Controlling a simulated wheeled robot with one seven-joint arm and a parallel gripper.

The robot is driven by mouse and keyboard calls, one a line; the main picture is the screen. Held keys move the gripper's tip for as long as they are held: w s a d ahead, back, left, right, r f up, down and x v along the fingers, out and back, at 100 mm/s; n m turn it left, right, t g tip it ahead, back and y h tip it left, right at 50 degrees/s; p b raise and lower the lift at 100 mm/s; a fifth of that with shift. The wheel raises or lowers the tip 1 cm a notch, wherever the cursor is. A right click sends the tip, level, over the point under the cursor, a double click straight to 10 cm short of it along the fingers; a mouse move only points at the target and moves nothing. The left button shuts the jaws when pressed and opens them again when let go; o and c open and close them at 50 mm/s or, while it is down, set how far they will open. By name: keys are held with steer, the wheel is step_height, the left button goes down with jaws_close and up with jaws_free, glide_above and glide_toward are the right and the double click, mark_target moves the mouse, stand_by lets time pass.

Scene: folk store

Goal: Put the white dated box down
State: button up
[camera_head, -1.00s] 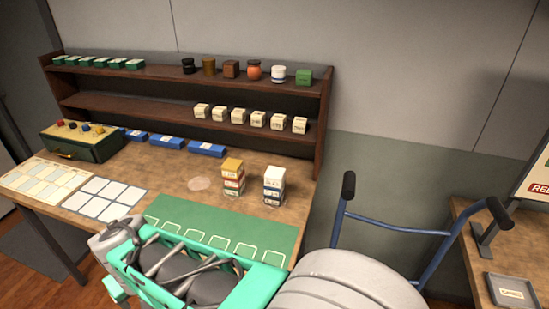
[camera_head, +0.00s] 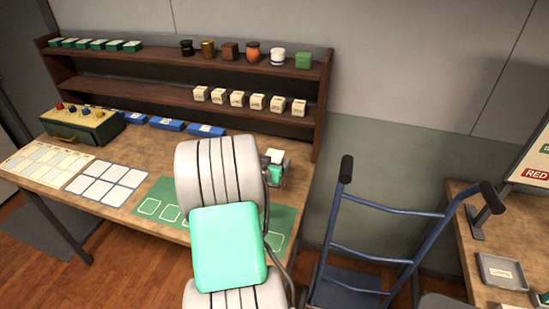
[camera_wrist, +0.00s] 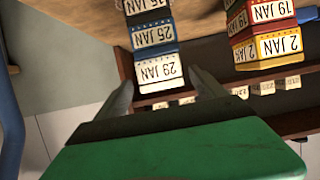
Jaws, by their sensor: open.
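The white dated box (camera_wrist: 160,72), marked 29 JAN, sits on top of a stack in the wrist view, which looks upside down. Its top also shows in the head view (camera_head: 274,155). Directly under it is a blue box marked 25 JAN (camera_wrist: 153,36), with a dark-edged box marked 15 JAN (camera_wrist: 145,6) below that. My gripper (camera_wrist: 163,82) is open, its two fingers on either side of the white box's near end. I cannot tell whether they touch it. In the head view my arm hides most of this stack.
Beside it in the wrist view stands another stack, with a yellow box marked 2 JAN (camera_wrist: 268,48) and a red box marked 19 JAN (camera_wrist: 270,12). A shelf (camera_head: 160,85) with cream boxes stands behind. A green mat (camera_head: 150,205) lies in front, and a blue hand truck (camera_head: 385,230) stands right.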

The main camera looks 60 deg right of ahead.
mark_target(274, 158)
steer(key=x, duration=0.3)
steer(key=shift+f, duration=0.1)
steer(key=shift+w, duration=0.1)
steer(key=c, duration=1.7)
